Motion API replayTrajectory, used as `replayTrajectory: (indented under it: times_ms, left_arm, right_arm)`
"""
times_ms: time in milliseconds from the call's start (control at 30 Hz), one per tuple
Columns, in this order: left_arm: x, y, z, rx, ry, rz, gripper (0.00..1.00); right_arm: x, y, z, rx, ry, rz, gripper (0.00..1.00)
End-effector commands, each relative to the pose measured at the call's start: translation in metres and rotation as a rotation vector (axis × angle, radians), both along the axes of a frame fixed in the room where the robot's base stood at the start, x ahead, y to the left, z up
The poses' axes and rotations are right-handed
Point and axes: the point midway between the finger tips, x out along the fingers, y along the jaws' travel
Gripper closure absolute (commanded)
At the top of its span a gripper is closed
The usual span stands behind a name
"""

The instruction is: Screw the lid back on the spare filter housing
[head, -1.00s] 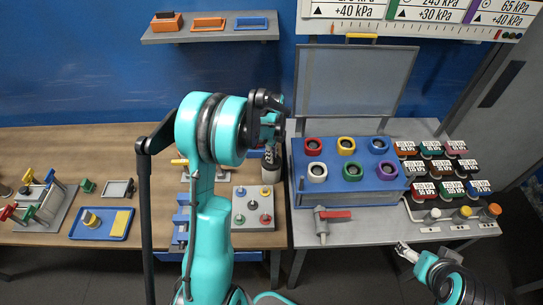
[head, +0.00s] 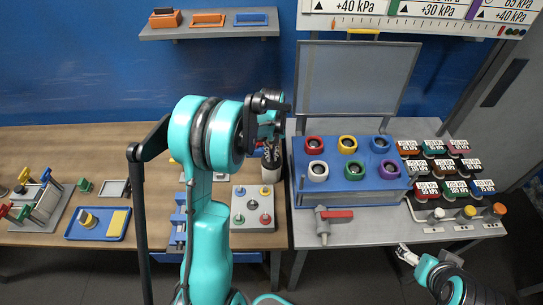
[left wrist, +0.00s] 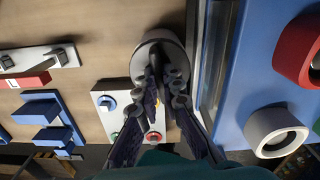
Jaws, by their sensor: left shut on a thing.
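My left gripper (head: 272,139) reaches down over a grey round housing at the right end of the wooden bench, beside the blue box. In the left wrist view the dark fingers of this gripper (left wrist: 162,88) are close together over the grey round lid (left wrist: 150,48) and shut on it. The lid's far rim shows past the fingers. The housing body (head: 271,176) shows only partly below the fingers in the head view. Whether the lid is seated on it or just above it is hidden. My right gripper (head: 404,254) hangs low in front of the grey table, apart from everything.
The blue box (head: 350,187) with several coloured rings stands close right of the left gripper. A light panel with coloured knobs (head: 252,222) lies close in front. A red-handled valve (head: 335,214) is on the grey table. A blue tray (head: 99,235) lies far left.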

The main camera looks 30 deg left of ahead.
Motion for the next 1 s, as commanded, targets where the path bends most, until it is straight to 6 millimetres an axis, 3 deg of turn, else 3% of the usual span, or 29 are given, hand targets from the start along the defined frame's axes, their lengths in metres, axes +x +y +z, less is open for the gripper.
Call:
replayTrajectory:
  times_ms: [100, 333, 433, 467, 767, 1000]
  left_arm:
    - [0.0, 0.0, 0.0, 0.001, -0.001, -0.102, 1.0]
    - [0.0, 0.0, 0.001, 0.001, -0.001, -0.122, 1.0]
    - [0.0, 0.0, 0.001, 0.001, -0.001, -0.121, 0.72]
    - [0.0, 0.0, 0.001, 0.001, -0.001, -0.121, 0.69]
    - [0.0, 0.0, 0.001, 0.0, 0.0, -0.12, 0.69]
    - [0.0, 0.0, 0.019, 0.0, 0.0, -0.12, 0.69]
  right_arm:
    - [0.0, 0.0, -0.003, 0.0, 0.0, 0.0, 0.22]
    - [0.0, 0.0, -0.002, 0.0, 0.0, 0.0, 0.22]
    - [0.0, 0.0, -0.002, 0.0, 0.0, 0.0, 0.22]
    - [0.0, 0.0, -0.002, 0.0, 0.0, 0.0, 0.22]
    - [0.0, 0.0, -0.002, 0.0, 0.0, 0.0, 0.22]
    - [0.0, 0.0, 0.011, 0.0, 0.0, 0.0, 0.22]
